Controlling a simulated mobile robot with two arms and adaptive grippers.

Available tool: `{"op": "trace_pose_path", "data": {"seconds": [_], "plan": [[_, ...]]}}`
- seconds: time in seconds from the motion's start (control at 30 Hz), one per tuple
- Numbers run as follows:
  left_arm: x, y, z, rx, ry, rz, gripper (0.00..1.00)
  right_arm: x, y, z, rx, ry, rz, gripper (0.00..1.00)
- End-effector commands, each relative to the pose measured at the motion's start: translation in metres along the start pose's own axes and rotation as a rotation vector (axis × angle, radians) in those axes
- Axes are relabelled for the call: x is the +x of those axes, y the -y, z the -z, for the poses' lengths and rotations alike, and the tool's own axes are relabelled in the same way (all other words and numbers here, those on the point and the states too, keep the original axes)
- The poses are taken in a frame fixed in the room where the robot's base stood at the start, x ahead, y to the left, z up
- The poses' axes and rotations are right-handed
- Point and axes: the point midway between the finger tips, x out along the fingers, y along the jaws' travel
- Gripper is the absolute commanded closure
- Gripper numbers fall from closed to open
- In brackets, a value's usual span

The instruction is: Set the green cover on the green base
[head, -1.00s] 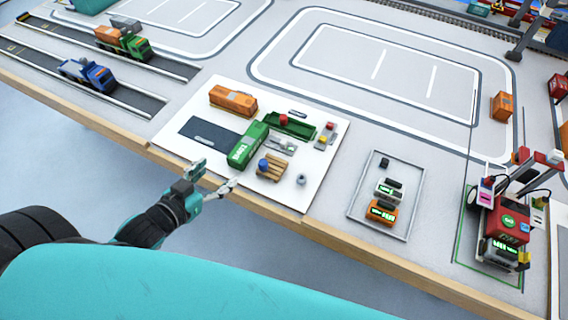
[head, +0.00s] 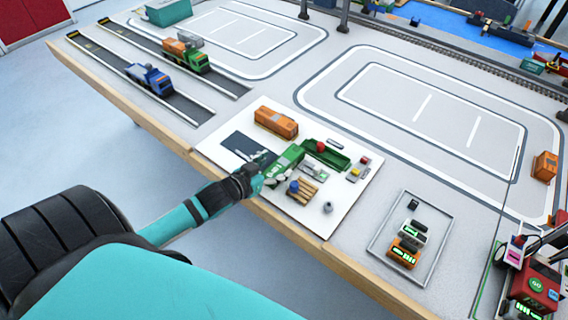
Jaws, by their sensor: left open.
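The green cover (head: 287,160) is a long green block with white lettering, lying on a white board beside a dark pad. The green base (head: 338,161) is an open green tray just to its right and behind it, with a small red piece (head: 320,147) at its left part. My left gripper (head: 264,178) is open at the near end of the green cover. It hides that end, and I cannot tell whether it touches the cover. My right gripper is not in view.
An orange container (head: 276,122) lies behind the cover. A wooden pallet (head: 303,192) with a blue piece stands close to the gripper's right. A grey knob (head: 327,208) and small coloured blocks (head: 359,169) are further right.

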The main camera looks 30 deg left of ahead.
Motion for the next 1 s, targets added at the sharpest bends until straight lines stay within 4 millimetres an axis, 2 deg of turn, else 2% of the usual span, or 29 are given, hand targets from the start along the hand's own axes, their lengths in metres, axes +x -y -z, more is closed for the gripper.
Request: {"op": "trace_pose_path", "data": {"seconds": [0.17,0.33,0.5,0.67,1.0], "plan": [[0.021,-0.001,0.0,0.0,-0.001,0.001,0.3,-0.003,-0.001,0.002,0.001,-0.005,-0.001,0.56],[0.045,-0.001,-0.002,-0.001,-0.001,0.0,0.3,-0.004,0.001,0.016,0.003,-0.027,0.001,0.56],[0.052,-0.002,-0.003,0.0,0.0,0.0,0.3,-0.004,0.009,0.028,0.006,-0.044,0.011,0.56],[0.051,-0.002,-0.003,0.0,0.0,-0.001,0.31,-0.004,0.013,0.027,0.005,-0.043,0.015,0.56],[0.051,-0.002,-0.003,0.0,0.0,0.0,0.76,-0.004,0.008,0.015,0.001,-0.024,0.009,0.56]]}}
